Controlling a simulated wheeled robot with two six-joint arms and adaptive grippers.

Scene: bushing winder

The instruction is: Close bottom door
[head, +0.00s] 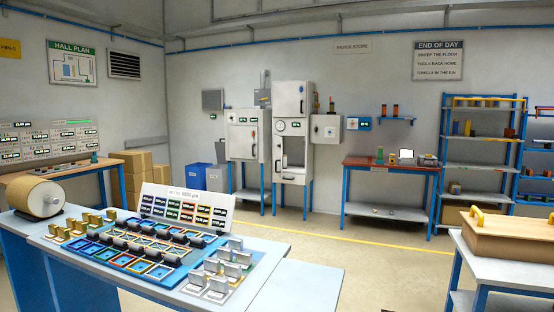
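A tall white cabinet (308,130) stands against the far wall, on blue legs. Its upper door (289,98) has a dark handle on the right and looks shut. Below it is a panel with a round gauge (281,126). Neither gripper is in view.
A table with a blue tray of coloured frames (120,262) fills the near left. A bench with a wooden box (500,238) stands at the near right. A red-topped table (365,163) is right of the cabinets. Open floor (340,248) lies between.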

